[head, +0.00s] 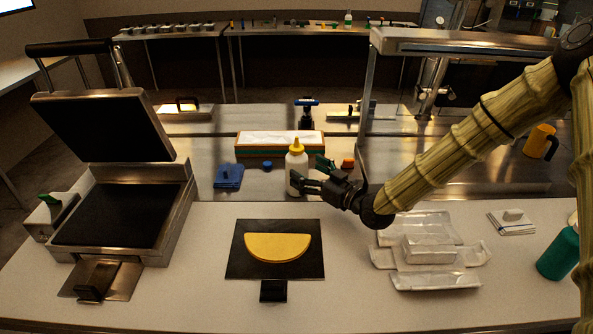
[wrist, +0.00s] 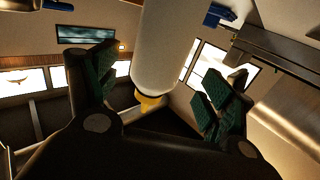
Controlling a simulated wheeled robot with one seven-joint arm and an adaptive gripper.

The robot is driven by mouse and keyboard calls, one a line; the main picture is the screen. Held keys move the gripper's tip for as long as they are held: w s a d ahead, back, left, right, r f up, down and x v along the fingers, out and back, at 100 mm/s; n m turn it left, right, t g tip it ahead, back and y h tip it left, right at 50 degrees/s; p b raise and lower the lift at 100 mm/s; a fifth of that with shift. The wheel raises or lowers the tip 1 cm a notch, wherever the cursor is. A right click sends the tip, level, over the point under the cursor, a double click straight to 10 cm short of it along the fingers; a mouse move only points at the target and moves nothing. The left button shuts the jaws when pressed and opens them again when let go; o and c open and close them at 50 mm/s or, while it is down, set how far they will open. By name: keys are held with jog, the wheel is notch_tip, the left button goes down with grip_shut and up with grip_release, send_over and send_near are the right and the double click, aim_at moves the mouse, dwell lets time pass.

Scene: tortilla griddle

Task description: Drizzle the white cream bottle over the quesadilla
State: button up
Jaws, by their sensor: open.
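The white cream bottle (head: 296,172) with a yellow cap stands upright at the back edge of the counter in the head view. My gripper (head: 308,180) is at its right side, with its dark fingers open around or beside the lower body. In the wrist view the white bottle (wrist: 172,45) lies between the two green-padded fingers of my gripper (wrist: 160,105), and its yellow part shows below it. I cannot tell whether the pads touch it. The yellow folded quesadilla (head: 278,247) lies on a dark square plate (head: 240,268) on the counter in front.
An open press griddle (head: 185,205) stands at left. A blue item (head: 228,177) and a white-topped box (head: 280,151) are behind.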

aim_at(305, 164)
jog(key=shift+w+a+r, duration=0.25)
jog(key=shift+r, duration=0.05)
jog(key=x, duration=0.1)
jog(key=p+x, duration=0.2)
jog(key=shift+w+r, duration=0.15)
jog(key=shift+r, duration=0.15)
jog(key=shift+w+a, duration=0.35)
jog(key=shift+w, duration=0.1)
jog(key=shift+c, duration=0.2)
jog(key=c, duration=1.3)
